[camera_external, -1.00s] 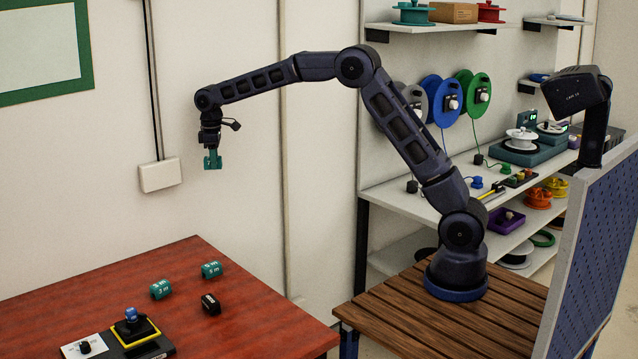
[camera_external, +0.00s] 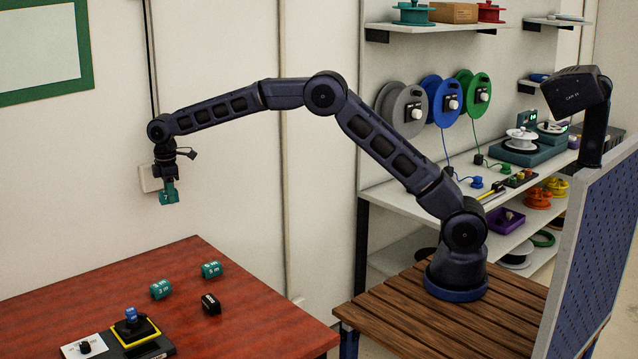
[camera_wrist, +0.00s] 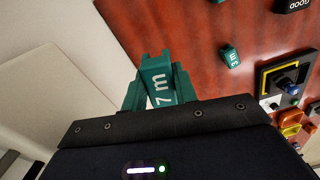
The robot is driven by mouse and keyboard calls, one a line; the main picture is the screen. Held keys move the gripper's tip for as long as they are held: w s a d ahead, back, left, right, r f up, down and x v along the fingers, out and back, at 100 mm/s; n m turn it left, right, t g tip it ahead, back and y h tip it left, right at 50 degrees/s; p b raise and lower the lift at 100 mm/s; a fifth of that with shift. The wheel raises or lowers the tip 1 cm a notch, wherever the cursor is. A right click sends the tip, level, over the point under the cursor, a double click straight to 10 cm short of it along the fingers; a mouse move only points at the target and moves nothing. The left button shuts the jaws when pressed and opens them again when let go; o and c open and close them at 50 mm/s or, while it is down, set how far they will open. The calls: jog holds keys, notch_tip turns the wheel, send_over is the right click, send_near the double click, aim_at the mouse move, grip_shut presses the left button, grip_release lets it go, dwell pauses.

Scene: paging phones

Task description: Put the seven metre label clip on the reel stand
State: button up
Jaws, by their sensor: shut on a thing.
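The seven metre label clip (camera_wrist: 158,82) is teal with white "7 m" lettering and sits between the jaws of my gripper (camera_external: 168,186). My gripper is shut on it and holds it in the air above the far left part of the red table. The clip also shows below the wrist in the external view (camera_external: 168,197). Grey (camera_external: 408,105), blue (camera_external: 432,92) and green (camera_external: 470,88) reels are mounted upright at the right, above the shelf. I cannot tell for sure which thing is the reel stand.
On the red table (camera_external: 230,310) lie a teal 3 m clip (camera_external: 160,289), another teal clip (camera_external: 211,269) and a black block (camera_external: 210,304). A yellow-edged black unit with a blue top (camera_external: 132,317) stands at the front.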

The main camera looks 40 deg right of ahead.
aim_at(178, 258)
jog(key=shift+f, duration=0.3)
notch_tip(178, 258, down, 20)
jog(key=shift+r, duration=0.2)
dwell(0.6)
jog(key=shift+f, duration=0.15)
jog(key=o, duration=0.9)
jog(key=shift+o, duration=0.2)
notch_tip(178, 258, up, 11)
jog(key=s+d, duration=0.1)
jog(key=shift+d, duration=0.1)
